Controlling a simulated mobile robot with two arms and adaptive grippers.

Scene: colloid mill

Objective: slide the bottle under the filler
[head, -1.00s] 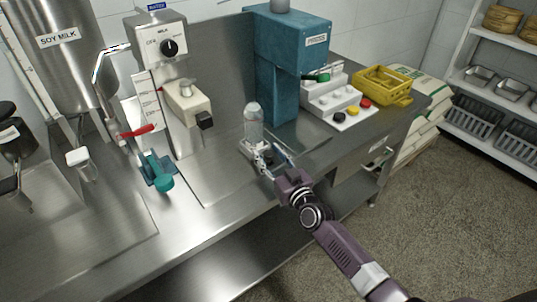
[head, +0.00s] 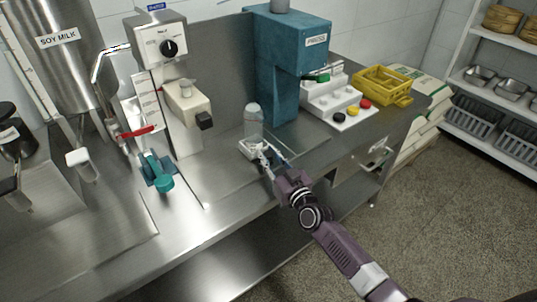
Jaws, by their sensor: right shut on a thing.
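A clear bottle (head: 253,122) with a pale cap stands upright in a low white holder (head: 247,148) on the steel counter. My right gripper (head: 265,155) is at the front of this holder, below the bottle, and shut on it. Its fingers hide part of the holder. The filler seems to be the dial machine (head: 161,43) to the left, with a cream spout block (head: 187,104) jutting over the counter. The bottle stands to the right of that block, not under it. My left gripper is not in view.
A teal press (head: 290,50) stands just behind and right of the bottle. A button panel (head: 338,103) and yellow basket (head: 383,84) are farther right. A teal-handled device (head: 159,172) sits front left. Counter between it and the bottle is clear.

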